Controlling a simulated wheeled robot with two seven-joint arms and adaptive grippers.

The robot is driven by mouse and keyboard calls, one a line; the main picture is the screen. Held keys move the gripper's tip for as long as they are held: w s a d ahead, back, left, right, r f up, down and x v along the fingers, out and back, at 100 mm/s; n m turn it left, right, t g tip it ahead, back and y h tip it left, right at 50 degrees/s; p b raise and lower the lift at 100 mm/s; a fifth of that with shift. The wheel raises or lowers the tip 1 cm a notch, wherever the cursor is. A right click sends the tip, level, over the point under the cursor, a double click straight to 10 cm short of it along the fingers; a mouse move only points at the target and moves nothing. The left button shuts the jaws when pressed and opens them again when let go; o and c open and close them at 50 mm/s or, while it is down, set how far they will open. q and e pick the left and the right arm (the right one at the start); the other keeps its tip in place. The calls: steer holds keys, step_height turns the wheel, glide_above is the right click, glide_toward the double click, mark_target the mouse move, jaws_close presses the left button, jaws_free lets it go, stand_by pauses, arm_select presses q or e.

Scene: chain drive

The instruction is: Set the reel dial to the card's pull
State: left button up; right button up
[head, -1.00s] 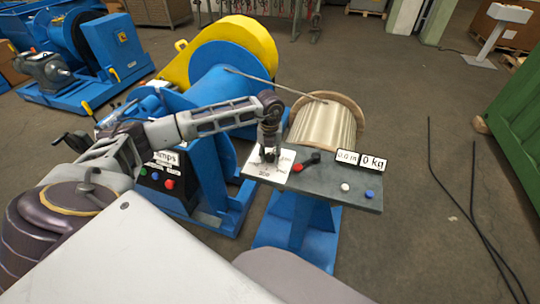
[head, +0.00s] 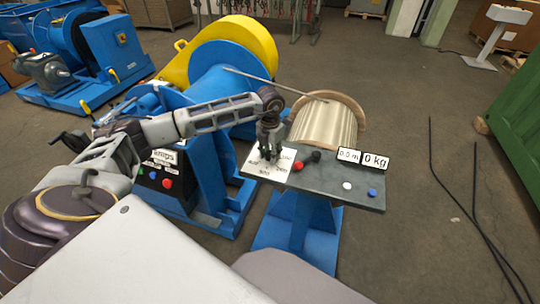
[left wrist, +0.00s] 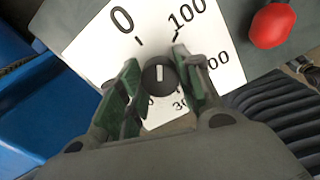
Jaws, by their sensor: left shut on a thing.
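The reel dial (left wrist: 160,77) is a small black knob with a white line. It sits on a white scale plate (left wrist: 215,50) marked 0, 100 and further numbers partly hidden by my fingers. The line points between the 0 and 100 ticks, about midway. My left gripper (left wrist: 159,82) is shut on the dial, a green-padded finger on each side. In the head view my left gripper (head: 268,153) is over the scale plate (head: 255,164) and hides the dial. No card with a pull value can be made out. My right gripper is not in view.
The plate is on a grey console (head: 335,183) with a red knob (head: 298,165), a black knob (head: 316,157), white and blue buttons, and displays reading 0.0 m (head: 349,156) and 0 kg (head: 376,162). A cable reel (head: 327,124) stands behind. Open floor lies to the right.

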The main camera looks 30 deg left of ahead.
arm_select(q)
steer(key=shift+m, duration=0.8)
steer(key=m+b, duration=0.1)
steer(key=m, duration=0.1)
steer(key=shift+m, duration=0.3)
steer(key=shift+m+b, duration=0.3)
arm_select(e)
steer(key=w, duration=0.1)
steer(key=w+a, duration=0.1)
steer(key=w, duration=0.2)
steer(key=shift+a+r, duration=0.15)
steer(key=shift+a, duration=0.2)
arm_select(q)
steer(key=shift+m, duration=0.3)
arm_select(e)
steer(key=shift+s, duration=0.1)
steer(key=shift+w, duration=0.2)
arm_select(q)
steer(key=o, duration=0.8)
steer(key=shift+o, duration=1.1)
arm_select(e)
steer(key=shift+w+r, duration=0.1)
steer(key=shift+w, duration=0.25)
